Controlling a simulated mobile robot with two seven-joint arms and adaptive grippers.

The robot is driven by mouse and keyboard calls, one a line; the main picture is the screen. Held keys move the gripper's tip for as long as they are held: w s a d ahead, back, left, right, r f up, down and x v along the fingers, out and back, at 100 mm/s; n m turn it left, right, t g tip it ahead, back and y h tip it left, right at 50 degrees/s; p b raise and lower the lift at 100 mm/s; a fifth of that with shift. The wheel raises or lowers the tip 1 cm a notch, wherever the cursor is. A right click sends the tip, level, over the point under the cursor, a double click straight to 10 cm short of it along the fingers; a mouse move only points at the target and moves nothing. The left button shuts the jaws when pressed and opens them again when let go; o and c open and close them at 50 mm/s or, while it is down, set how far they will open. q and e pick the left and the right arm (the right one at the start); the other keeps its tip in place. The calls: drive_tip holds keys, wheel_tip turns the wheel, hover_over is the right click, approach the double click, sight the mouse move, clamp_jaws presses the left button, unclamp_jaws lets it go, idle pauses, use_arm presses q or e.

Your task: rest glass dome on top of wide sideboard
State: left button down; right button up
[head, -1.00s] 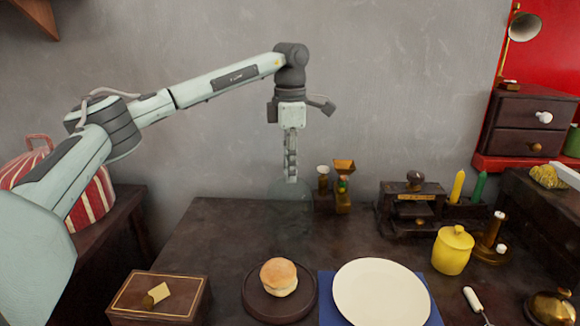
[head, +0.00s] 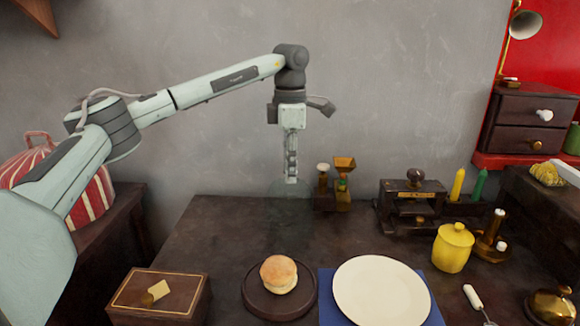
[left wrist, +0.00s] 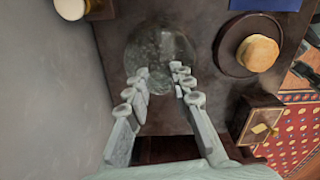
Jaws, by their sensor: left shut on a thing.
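The glass dome (head: 290,189) is clear and very faint in the head view, above the back left part of the dark sideboard top (head: 215,240). My left gripper (head: 291,179) points straight down and is shut on the top of the dome. In the left wrist view the dome (left wrist: 160,48) shows as a round clear shape just beyond my left fingertips (left wrist: 160,78), over the dark top. Whether its rim touches the top or hangs a little above it, I cannot tell.
A bun on a dark round plate (head: 252,300), a wooden box (head: 160,300) and a white plate (head: 380,290) stand in front. A small brass-topped grinder (head: 343,190) stands close right of the dome. A grey wall (head: 390,90) rises behind.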

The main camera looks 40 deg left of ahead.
use_arm(q)
drive_tip(key=shift+f, duration=0.1)
drive_tip(key=c, duration=1.2)
unclamp_jaws()
drive_tip(key=shift+o, duration=0.3)
drive_tip(key=shift+f, duration=0.1)
drive_tip(key=o, duration=0.4)
drive_tip(key=shift+r+p, duration=1.05)
drive_tip(key=shift+r, duration=0.1)
drive_tip(key=shift+r+p, duration=0.3)
drive_tip(key=shift+r, duration=1.6)
